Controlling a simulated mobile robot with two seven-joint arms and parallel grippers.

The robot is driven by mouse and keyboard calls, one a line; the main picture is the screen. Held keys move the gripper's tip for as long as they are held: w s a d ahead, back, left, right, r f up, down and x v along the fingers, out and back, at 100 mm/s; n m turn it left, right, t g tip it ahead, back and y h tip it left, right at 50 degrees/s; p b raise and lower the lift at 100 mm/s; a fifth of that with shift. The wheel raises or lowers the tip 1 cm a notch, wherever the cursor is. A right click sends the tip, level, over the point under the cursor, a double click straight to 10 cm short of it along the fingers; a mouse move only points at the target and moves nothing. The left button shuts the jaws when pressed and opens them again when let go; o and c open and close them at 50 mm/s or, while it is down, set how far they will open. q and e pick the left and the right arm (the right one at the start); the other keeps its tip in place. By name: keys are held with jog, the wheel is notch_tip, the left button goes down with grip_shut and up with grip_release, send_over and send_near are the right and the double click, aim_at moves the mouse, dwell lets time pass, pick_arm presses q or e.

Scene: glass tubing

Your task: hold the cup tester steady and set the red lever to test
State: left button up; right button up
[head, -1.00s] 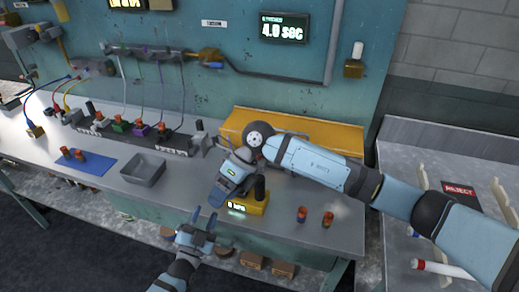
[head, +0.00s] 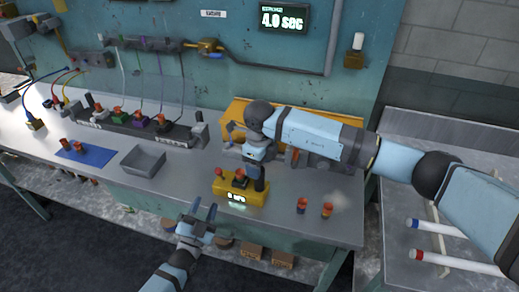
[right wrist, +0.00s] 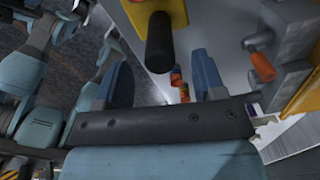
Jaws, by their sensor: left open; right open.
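The yellow cup tester (head: 232,197) stands near the bench's front edge, its small lit display facing front. A red-tipped lever (head: 219,172) rises at its left, a small dark part with an orange-red top (head: 240,175) sits mid-top, and a black upright handle (head: 260,182) stands at its right. My right gripper (head: 232,140) is open and empty, behind and above the tester. In the right wrist view the black handle (right wrist: 160,42) shows between the open fingers (right wrist: 158,82), with no clear contact. My left gripper (head: 200,213) is open and empty, in front of the bench edge, apart from the tester.
Orange-and-dark cups (head: 302,205) stand right of the tester. A grey tray (head: 143,161) and a blue mat (head: 86,152) with small cups lie to the left. A wired rack (head: 140,128) and a yellow bin (head: 236,109) are behind. The bench between tray and tester is clear.

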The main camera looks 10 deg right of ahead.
jog(key=shift+f, duration=2.7)
grip_shut()
pick_arm(q)
jog(key=shift+a+f+m, duration=0.1)
jog(key=shift+a+m, duration=0.05)
jog(key=shift+m, duration=0.15)
jog(key=c, duration=0.6)
jog(key=a+m+h, duration=0.1)
jog(key=m, duration=0.2)
jog(key=s+a+f+m, duration=0.1)
jog(key=m, duration=0.2)
jog(key=s+a+f+m+g+h, duration=0.1)
jog(key=a+m, duration=0.1)
jog(key=m, duration=0.1)
jog(key=shift+s+f+m+h, duration=0.1)
jog(key=shift+s+m+h, duration=0.1)
jog(key=shift+m+h, duration=0.1)
grip_shut()
jog(key=shift+s+a+f+m+g+h, duration=0.15)
jog(key=shift+s+a+m+g+h, duration=0.1)
jog(key=shift+m, duration=0.65)
jog(key=shift+s+a+f+m+g+h, duration=0.15)
jog(key=shift+m+h, duration=0.1)
jog(key=shift+m, duration=0.65)
